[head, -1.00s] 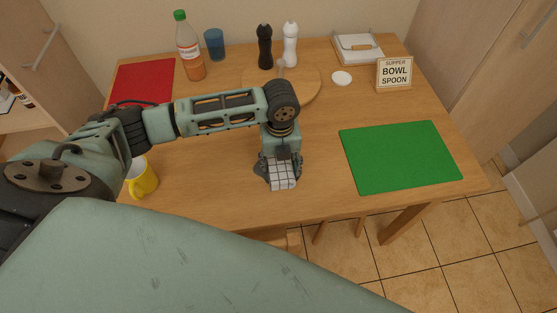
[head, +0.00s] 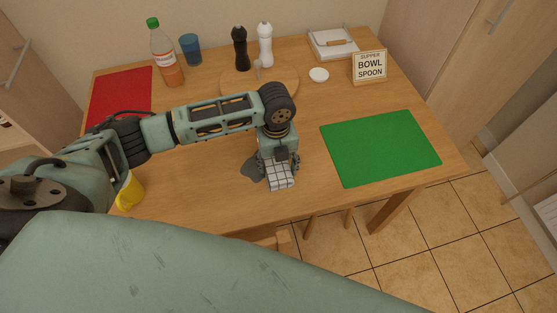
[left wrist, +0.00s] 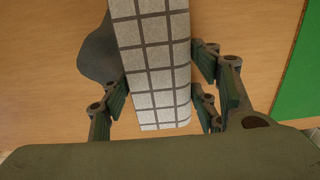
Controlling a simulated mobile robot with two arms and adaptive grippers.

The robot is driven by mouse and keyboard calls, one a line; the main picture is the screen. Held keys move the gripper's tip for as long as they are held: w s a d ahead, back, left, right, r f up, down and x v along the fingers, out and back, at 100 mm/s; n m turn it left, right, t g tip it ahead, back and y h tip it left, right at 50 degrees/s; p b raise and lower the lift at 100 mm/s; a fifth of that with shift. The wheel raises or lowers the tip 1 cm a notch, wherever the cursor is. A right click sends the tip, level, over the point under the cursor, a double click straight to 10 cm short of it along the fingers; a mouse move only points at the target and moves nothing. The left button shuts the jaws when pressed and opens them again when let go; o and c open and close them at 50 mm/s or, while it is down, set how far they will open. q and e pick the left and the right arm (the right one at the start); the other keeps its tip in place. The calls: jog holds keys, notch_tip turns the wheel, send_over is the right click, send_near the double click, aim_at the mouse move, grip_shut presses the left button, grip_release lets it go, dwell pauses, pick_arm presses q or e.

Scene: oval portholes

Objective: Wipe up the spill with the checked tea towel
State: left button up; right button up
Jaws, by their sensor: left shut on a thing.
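The checked tea towel (head: 280,176) is white with dark grid lines. It also shows in the left wrist view (left wrist: 154,65), folded into a long pad. My left gripper (head: 278,165) is shut on the towel and holds it at the table top, near the front edge. The grey spill (head: 252,168) shows as a dark patch just left of the towel. In the left wrist view the spill (left wrist: 97,55) lies beside the towel and partly behind it, so its full extent is hidden. My right gripper is not in view.
A green mat (head: 380,148) lies right of the gripper. A yellow mug (head: 130,193) stands at the left, partly behind my arm. A bottle (head: 165,55), blue cup (head: 190,49), black mill (head: 240,48), white mill (head: 265,45) and sign (head: 369,68) stand farther back.

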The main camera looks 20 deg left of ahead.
aim_at(245, 170)
pick_arm(q)
jog(key=shift+s+a+f+p, duration=0.1)
jog(key=shift+s+a+p, duration=0.2)
jog(key=shift+a, duration=0.35)
jog(key=shift+s+a+f+p, duration=0.15)
jog(key=shift+s+a, duration=0.1)
jog(key=shift+a, duration=0.35)
jog(key=shift+s+a+r+p, duration=0.1)
jog(key=shift+s+a+p, duration=0.2)
jog(key=shift+a, duration=0.35)
jog(key=shift+s+a+p, duration=0.25)
jog(key=shift+a+p, duration=0.05)
jog(key=shift+a, duration=0.3)
jog(key=shift+s+a+p, duration=0.25)
jog(key=shift+a+p, duration=0.05)
jog(key=shift+a, duration=0.25)
jog(key=shift+s+a+p, duration=0.25)
jog(key=shift+a, duration=0.4)
jog(key=shift+s+a+p, duration=0.2)
jog(key=shift+s+a, duration=0.05)
jog(key=shift+a, duration=0.35)
jog(key=shift+w+d+r+p, duration=0.1)
jog(key=shift+d+r+p, duration=0.05)
jog(key=shift+r+p, duration=0.2)
jog(key=w+d+r+p, duration=0.2)
jog(key=d+r+p, duration=0.2)
jog(key=r+p, duration=0.4)
jog(key=shift+d+r, duration=0.3)
jog(key=shift+d, duration=0.05)
